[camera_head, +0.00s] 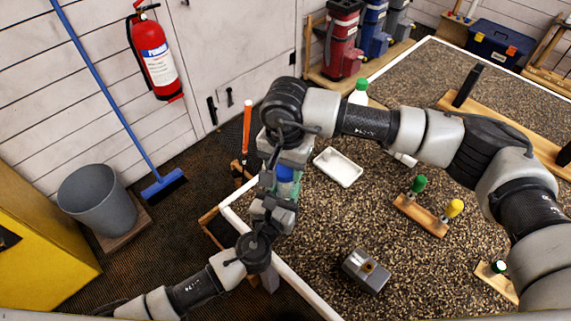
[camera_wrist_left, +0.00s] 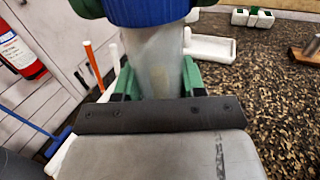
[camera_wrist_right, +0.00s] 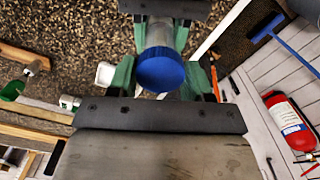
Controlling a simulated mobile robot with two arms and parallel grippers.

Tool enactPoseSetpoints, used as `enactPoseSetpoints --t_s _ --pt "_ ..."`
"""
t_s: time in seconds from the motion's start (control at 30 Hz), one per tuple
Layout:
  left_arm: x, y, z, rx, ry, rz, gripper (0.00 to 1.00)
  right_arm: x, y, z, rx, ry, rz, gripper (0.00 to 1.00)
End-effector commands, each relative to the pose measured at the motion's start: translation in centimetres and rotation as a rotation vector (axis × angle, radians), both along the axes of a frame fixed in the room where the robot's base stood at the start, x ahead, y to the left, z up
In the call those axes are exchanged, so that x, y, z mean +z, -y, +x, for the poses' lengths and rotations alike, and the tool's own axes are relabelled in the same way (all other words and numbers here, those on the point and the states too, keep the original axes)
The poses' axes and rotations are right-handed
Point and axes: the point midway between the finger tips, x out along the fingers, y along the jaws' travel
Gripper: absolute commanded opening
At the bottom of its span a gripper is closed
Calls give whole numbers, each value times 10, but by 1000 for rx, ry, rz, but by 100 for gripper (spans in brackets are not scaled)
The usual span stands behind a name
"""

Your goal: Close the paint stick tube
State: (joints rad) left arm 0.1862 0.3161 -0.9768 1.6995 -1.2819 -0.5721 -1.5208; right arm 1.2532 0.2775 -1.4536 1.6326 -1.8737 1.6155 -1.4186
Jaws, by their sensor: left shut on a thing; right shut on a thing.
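The paint stick tube is a pale grey, translucent cylinder (camera_wrist_left: 155,62) with a round blue cap (camera_wrist_right: 160,70). The cap also shows between the two grippers in the head view (camera_head: 287,173). My left gripper (camera_wrist_left: 155,80) is shut around the tube body, one green finger on each side. My right gripper (camera_wrist_right: 161,82) is shut on the blue cap, above the left gripper. The cap sits in line with the tube, at its upper end. I cannot tell how far the cap is seated, as the fingers partly hide the joint.
A white tray (camera_head: 338,167) lies on the speckled bench top beside the grippers. A wooden rack with a green-topped handle (camera_head: 418,185) and a yellow-topped one (camera_head: 454,208) stands to the right. A grey metal block (camera_head: 366,272) is at the front. A green-capped bottle (camera_head: 359,92) stands behind.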

Motion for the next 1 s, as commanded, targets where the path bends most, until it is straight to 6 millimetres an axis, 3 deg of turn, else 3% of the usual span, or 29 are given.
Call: enactPoseSetpoints --t_s 0.13,0.27,1.0 --pt "0 0 0 0 0 0 0 0 0 0 -51 0 1 21" --pt "0 0 0 0 0 0 0 0 0 0 -247 0 1 21" --pt "0 0 0 -1 0 1 0 -1 -1 0 -1787 -1 0 21"
